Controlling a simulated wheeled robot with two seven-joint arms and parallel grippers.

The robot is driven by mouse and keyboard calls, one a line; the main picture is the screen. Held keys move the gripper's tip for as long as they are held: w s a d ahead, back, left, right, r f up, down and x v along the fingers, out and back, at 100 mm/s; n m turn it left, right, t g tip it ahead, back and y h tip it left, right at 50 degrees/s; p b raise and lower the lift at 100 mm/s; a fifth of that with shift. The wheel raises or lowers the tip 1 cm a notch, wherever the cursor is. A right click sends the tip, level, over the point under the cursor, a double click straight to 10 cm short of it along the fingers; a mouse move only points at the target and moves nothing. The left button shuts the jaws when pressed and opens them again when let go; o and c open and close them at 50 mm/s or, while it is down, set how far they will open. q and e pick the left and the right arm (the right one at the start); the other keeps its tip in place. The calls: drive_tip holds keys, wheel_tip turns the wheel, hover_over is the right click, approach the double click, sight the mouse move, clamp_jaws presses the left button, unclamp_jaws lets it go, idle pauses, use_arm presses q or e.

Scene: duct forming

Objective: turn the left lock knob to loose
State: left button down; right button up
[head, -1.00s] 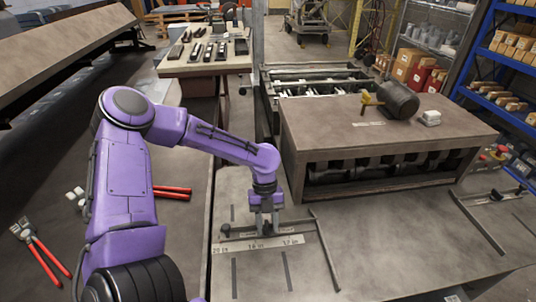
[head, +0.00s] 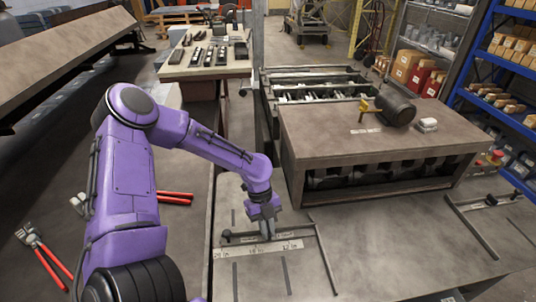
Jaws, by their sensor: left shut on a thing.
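My left gripper (head: 268,235) points down at the left stop gauge on the bench, over its cross bar (head: 293,234). Its fingers are shut on the left lock knob, which they hide almost wholly, so I cannot read the knob's angle. The gauge has a dark round end (head: 227,235) at the left of the bar and a long rail (head: 325,258) on its right. A pale scale strip (head: 288,247) with inch marks lies just in front of the fingers. My right gripper is not in view.
A brown-topped machine (head: 380,145) stands behind and right of the gripper, with a dark motor (head: 397,104) on top. A second gauge (head: 491,200) lies at the right. Red-handled tools (head: 48,262) lie at the left. The bench centre (head: 400,240) is clear.

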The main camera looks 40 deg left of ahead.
use_arm(q)
drive_tip(key=shift+n+t+p, duration=0.4)
drive_tip(key=shift+n+t, duration=0.3)
drive_tip(key=shift+n, duration=1.2)
drive_tip(key=c, duration=1.2)
unclamp_jaws()
drive_tip(key=shift+r, duration=0.1)
